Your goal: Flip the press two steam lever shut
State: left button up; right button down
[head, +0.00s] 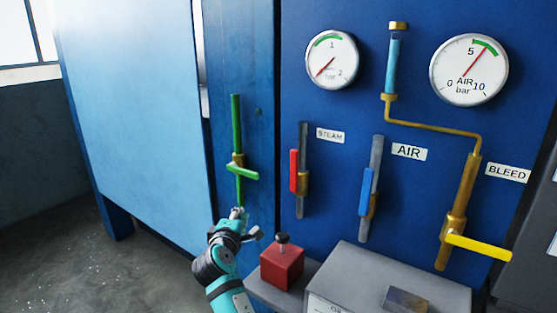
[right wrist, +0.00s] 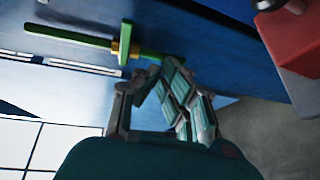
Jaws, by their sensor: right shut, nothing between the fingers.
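The steam lever (head: 294,171) is a red handle on the valve under the STEAM label (head: 330,135). It stands upright, in line with its grey pipe (head: 302,140). No press number is readable in view. My right gripper (head: 238,212) is shut and empty. It is left of and below the red lever, apart from it, close to the lower end of the green pipe (head: 236,115). In the right wrist view its fingers (right wrist: 163,68) come together near the green valve handle (right wrist: 125,42); whether they touch it I cannot tell. My left gripper is out of view.
The green handle (head: 243,173) sticks out crosswise. The blue AIR lever (head: 366,190) is upright; the yellow BLEED lever (head: 478,246) sticks out crosswise. A red block with a black knob (head: 283,266) and a grey box (head: 385,275) stand below the panel.

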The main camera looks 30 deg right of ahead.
aim_at(294, 172)
jog(key=s+d+r+m+g+h, duration=0.1)
jog(key=s+d+r+h, duration=0.2)
jog(key=r, duration=0.9)
jog(key=shift+s+d+r+m, duration=0.2)
jog(key=shift+m, duration=0.2)
jog(key=w+d+p, duration=0.3)
jog(key=d+p, duration=0.2)
jog(key=d, duration=0.4)
jog(key=shift+p, duration=0.4)
